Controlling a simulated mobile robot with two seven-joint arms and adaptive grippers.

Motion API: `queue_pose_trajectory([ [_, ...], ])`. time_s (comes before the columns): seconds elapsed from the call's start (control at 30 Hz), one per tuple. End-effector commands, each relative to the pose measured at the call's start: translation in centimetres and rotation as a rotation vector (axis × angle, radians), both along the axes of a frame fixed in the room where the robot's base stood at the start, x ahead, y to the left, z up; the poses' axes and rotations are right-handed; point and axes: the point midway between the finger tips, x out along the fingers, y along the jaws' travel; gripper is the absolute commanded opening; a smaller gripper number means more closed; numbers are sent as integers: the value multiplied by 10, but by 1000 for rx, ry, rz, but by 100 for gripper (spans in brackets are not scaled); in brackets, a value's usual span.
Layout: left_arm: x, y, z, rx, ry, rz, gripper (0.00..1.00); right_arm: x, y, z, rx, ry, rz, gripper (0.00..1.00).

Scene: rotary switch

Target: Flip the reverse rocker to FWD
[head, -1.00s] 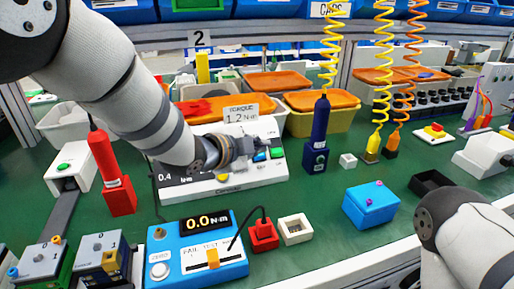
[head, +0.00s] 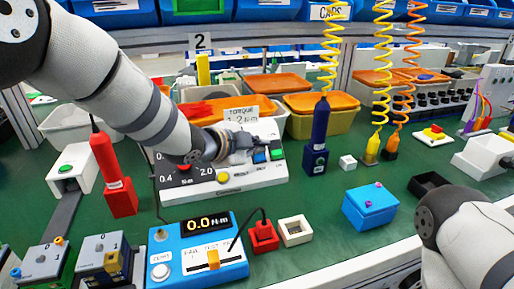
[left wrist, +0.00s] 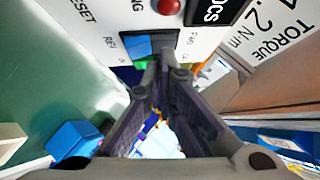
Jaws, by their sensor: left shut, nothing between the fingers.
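The white torque controller (head: 205,184) stands on the green bench in the head view. Its blue rocker (left wrist: 150,44) shows in the left wrist view between the labels REV on the left and FWD on the right. The rocker's left half looks lighter than its right half; I cannot tell which side is pressed. My left gripper (left wrist: 166,68) is shut and empty, its tips at the lower right edge of the rocker, toward FWD. Whether they touch is unclear. In the head view my left gripper (head: 243,146) is over the panel's upper right. My right gripper is out of view.
A green button (head: 277,154) is close to the rocker. A torque sign (head: 241,113) stands behind the panel. A blue torque tester (head: 190,255) is in front, a red driver (head: 112,172) to the left, and a dark blue driver (head: 318,135) to the right.

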Motion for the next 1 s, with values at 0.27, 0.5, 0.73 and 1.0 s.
queue_pose_trajectory([
  [0.27,0,0,14,-1,-4,-1,0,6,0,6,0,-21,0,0],
  [0.5,0,0,13,0,-2,0,0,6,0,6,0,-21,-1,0],
  [0.73,-16,-7,59,0,-26,2,0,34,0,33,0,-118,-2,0],
  [1.0,-56,26,87,-2,-13,5,0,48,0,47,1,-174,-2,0],
])
